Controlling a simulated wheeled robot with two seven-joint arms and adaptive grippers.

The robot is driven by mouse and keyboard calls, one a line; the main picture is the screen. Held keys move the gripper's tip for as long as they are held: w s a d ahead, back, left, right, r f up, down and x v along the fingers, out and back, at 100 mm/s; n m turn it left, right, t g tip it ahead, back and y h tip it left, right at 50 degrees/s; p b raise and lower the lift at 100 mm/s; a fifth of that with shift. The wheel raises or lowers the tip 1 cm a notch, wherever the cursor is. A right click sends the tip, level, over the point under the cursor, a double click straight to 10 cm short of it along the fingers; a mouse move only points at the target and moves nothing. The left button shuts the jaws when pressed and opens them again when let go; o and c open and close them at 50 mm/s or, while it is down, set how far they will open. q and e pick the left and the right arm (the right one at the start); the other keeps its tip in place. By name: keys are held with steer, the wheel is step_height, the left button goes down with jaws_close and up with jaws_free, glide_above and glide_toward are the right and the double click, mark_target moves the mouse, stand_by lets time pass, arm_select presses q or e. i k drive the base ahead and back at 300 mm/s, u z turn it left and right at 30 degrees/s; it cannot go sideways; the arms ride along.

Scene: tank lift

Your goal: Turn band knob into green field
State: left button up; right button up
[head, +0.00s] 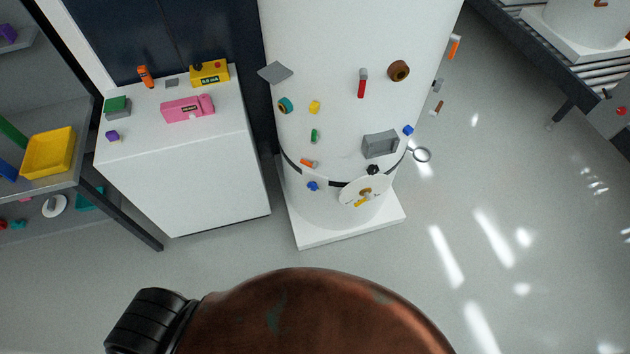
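A tall white tank (340,110) stands on a white square base (320,239). A dark band (294,163) runs around its lower part. A small black knob (373,169) sits at the band, just above a round white plate (352,193) with small brown and yellow parts on it. I cannot tell which way the knob points, and no green field can be made out beside it. A small green part (314,136) is on the tank above the band. Neither of my grippers is in view.
A large copper-brown rounded body (310,315) with a black ribbed cap (148,322) fills the bottom, close to the camera. A white cabinet (190,180) stands left of the tank, and a shelf with a yellow tray (70,152) further left. The floor (530,260) at right is clear.

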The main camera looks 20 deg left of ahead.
mark_target(312, 186)
steer(key=u, duration=0.05)
steer(key=k, duration=0.5)
steer(key=z, duration=1.2)
steer(key=i, duration=0.95)
steer(key=u, duration=1.75)
